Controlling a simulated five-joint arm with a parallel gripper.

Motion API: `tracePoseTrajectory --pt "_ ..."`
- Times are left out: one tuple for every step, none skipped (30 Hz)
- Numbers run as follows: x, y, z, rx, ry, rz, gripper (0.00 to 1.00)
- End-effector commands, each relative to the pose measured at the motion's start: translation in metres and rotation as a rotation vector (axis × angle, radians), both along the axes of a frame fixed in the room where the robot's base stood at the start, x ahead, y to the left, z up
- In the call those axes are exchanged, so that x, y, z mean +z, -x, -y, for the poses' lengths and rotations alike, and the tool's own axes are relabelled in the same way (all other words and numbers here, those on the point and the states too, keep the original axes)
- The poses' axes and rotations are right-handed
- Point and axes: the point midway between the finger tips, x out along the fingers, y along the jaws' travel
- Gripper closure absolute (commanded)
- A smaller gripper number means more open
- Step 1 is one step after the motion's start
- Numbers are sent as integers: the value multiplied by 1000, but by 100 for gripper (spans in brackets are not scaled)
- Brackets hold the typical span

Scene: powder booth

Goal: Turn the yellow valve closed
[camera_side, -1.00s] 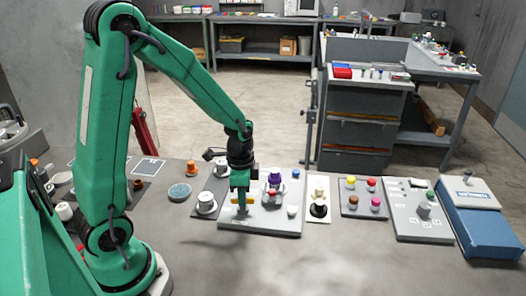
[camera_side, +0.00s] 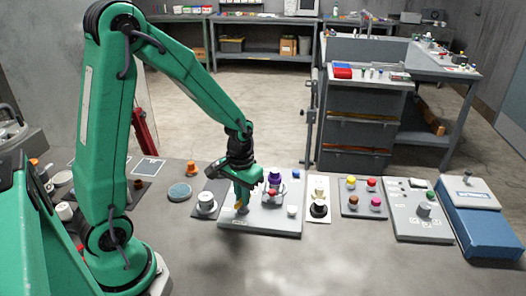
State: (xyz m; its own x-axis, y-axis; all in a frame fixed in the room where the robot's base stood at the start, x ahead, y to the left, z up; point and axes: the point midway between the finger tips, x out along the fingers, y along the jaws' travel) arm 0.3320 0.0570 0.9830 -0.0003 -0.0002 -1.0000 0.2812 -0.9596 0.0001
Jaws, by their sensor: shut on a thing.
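The yellow valve (camera_side: 238,192) is on the left part of a light grey panel (camera_side: 268,226) on the bench.
On the same panel, right of my gripper, stand a purple knob (camera_side: 275,174), a red knob (camera_side: 273,191) and a white knob (camera_side: 292,211). A white round knob (camera_side: 206,201) stands close on the left. The bench front is clear.

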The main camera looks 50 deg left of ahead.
Motion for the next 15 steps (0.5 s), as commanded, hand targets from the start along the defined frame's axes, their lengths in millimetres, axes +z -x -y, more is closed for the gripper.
tracePoseTrajectory --pt "1 0 0 45 0 0 100" --pt "1 0 0 73 0 0 100" --pt "1 0 0 111 0 0 100" --pt "1 0 0 139 0 0 100" --pt "1 0 0 167 0 0 100" --pt "1 0 0 202 0 0 100" --pt "1 0 0 229 0 0 100" --pt "1 0 0 255 0 1 100" --pt "1 0 0 287 0 1 100" --pt "1 0 0 310 0 1 100" --pt "1 0 0 332 0 1 100" --pt "1 0 0 359 0 1 100" --pt "1 0 0 380 0 1 100" --pt "1 0 0 397 0 1 100" --pt "1 0 0 419 0 1 100"
